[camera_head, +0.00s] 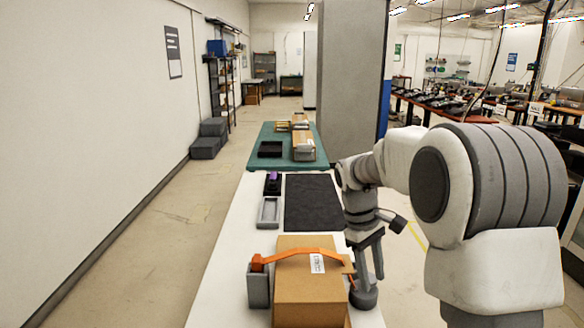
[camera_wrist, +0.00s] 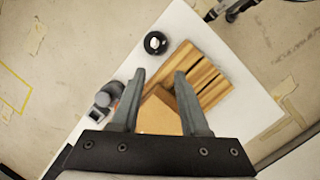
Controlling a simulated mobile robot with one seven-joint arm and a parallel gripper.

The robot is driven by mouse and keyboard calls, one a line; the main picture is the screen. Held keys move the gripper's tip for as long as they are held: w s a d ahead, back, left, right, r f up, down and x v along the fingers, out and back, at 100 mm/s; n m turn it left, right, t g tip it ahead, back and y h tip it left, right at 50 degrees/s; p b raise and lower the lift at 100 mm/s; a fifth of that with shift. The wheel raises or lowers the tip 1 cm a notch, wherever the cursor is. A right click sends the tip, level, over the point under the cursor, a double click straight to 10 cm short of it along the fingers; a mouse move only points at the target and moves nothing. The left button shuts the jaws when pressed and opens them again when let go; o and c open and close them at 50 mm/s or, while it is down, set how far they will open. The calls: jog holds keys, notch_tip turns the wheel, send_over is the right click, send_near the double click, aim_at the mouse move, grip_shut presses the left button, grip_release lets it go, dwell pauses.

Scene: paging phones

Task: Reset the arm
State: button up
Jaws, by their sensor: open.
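My gripper (camera_head: 368,268) hangs from my arm at the right of the table in the head view, with its fingers pointing down beside the cardboard box (camera_head: 308,300). In the wrist view my gripper (camera_wrist: 159,75) has its two grey fingers spread apart with nothing held between them. A brown box surface (camera_wrist: 160,110) shows below, between the fingers. From these views I cannot tell how far the fingertips are above the table.
An orange bar (camera_head: 300,252) lies across the box from a grey holder (camera_head: 258,288). A dark mat (camera_head: 312,200), a grey tray (camera_head: 268,212) and a green table (camera_head: 265,135) lie beyond. A round black item (camera_wrist: 155,42) and wooden slats (camera_wrist: 205,72) show in the wrist view.

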jog(key=s+a+r+m+t+y, duration=0.1)
jog(key=s+a+r+m+t, duration=0.15)
jog(key=s+r, duration=0.75)
jog(key=s+a+f+m+t+y, duration=0.1)
jog(key=s+m+t, duration=0.3)
jog(key=s, duration=1)
jog(key=shift+f+m+t+y, duration=0.15)
jog(key=shift+m+t+y, duration=0.15)
jog(key=shift+m+t, duration=0.05)
